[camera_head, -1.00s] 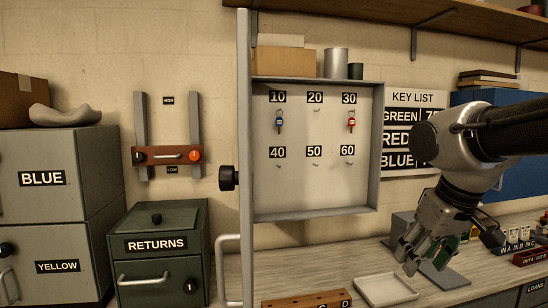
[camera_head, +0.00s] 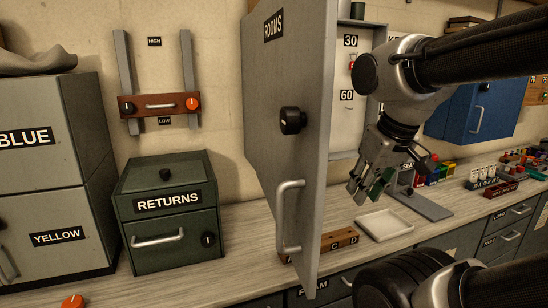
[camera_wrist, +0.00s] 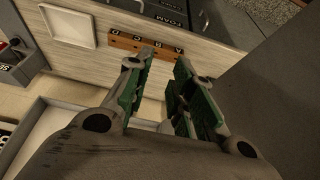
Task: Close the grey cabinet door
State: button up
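The grey cabinet door (camera_head: 262,115) labelled ROOMS stands open, jutting out from the wall cabinet. Its outer face shows a black knob (camera_head: 291,121) and a light bar handle (camera_head: 289,215). It hides much of the grey cabinet (camera_head: 345,160), where labels 30 and 60 and a red key still show. My gripper (camera_head: 366,196) is right of the door, on its inner side, in front of and below the cabinet. In the wrist view my gripper (camera_wrist: 164,66) has its green-padded fingers apart with nothing between them. A dark grey panel, apparently the door (camera_wrist: 265,95), fills the right side there.
A white tray (camera_head: 384,225) and a wooden lettered block (camera_head: 340,239) lie on the counter below. A green RETURNS box (camera_head: 167,215) stands left of the door. A blue cabinet (camera_head: 478,115) hangs at right. Counter between the RETURNS box and door is clear.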

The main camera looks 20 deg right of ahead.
aim_at(295, 41)
jog(key=k+j, duration=0.7)
jog(key=j, duration=0.25)
jog(key=k+j, duration=0.15)
jog(key=j, duration=0.2)
jog(key=j+z, duration=0.05)
